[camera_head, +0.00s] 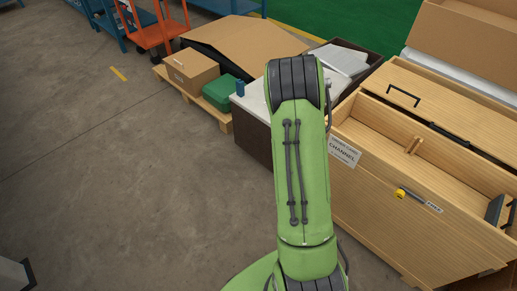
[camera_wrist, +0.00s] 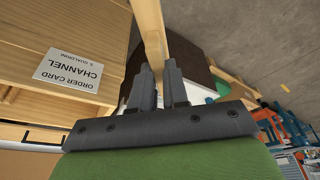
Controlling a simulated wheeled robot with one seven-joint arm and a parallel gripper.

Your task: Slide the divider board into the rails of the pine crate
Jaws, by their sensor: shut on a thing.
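The pine crate (camera_head: 385,176) stands at the right of the head view, with an open top and a card reading "CHANNEL". A short wooden rail piece (camera_head: 413,146) shows on its inner wall. In the wrist view the crate (camera_wrist: 70,25) is at the left, with the card upside down. My gripper (camera_wrist: 158,92) is shut on the divider board (camera_wrist: 152,32), a pale wooden strip seen nearly edge-on between the fingers. The board is outside the crate, beside its card wall. In the head view my green arm hides gripper and board.
A dark-sided box (camera_head: 252,136) with a pale top stands left of the crate. A pallet (camera_head: 216,114) holds a cardboard box (camera_head: 192,74) and a green case (camera_head: 220,92). A yellow-ended knob (camera_head: 400,194) projects from the crate front.

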